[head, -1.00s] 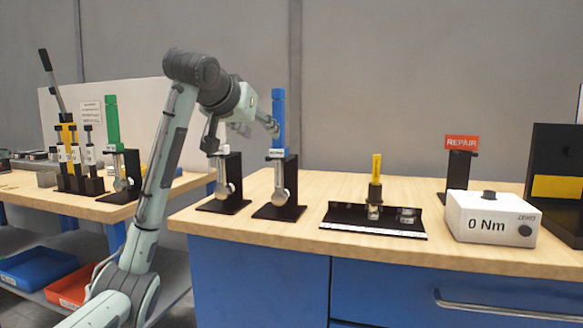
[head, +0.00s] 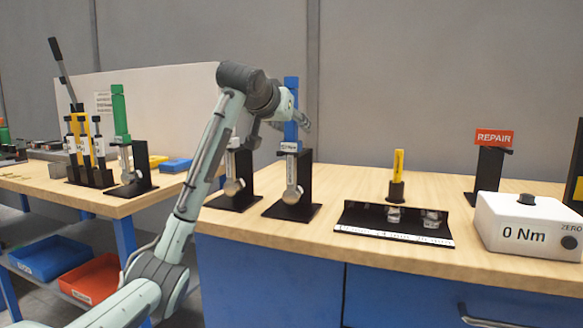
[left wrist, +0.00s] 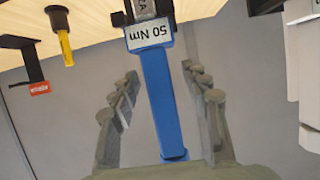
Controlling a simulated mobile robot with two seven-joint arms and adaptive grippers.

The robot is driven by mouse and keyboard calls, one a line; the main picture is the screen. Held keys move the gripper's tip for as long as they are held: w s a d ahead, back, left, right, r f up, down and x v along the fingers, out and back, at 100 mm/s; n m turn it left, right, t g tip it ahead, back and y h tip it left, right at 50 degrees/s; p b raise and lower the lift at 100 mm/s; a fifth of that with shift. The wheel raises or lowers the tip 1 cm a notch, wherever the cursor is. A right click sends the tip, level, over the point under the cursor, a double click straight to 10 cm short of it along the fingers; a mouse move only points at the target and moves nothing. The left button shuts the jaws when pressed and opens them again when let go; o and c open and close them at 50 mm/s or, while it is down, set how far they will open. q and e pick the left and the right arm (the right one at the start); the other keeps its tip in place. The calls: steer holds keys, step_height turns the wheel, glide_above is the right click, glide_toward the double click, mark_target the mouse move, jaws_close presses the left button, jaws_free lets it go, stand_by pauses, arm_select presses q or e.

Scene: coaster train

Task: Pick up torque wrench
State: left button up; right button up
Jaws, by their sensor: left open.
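A torque wrench with a blue handle (head: 291,112) stands upright in a black stand (head: 291,210) on the wooden bench. In the left wrist view its blue handle (left wrist: 160,100) runs between my fingers, and a white label (left wrist: 150,33) reads 50 Nm. My left gripper (left wrist: 160,74) is open around the handle, with visible gaps on both sides. In the head view my left gripper (head: 300,120) is at the upper part of the blue handle, partly covered by it. A second wrench (head: 233,172) stands just left, its upper part hidden by my arm. My right gripper is not seen.
A black tray (head: 360,215), a yellow-handled tool (head: 398,165), a white 0 Nm box (head: 527,222) and a red REPAIR sign (head: 495,137) stand to the right. A green-handled wrench (head: 119,110) stands on the left table. Bench between stand and tray is clear.

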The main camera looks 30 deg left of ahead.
arm_select(q)
steer(key=shift+w, duration=0.1)
steer(key=shift+c, duration=0.6)
jaws_close()
steer(key=shift+r, duration=0.15)
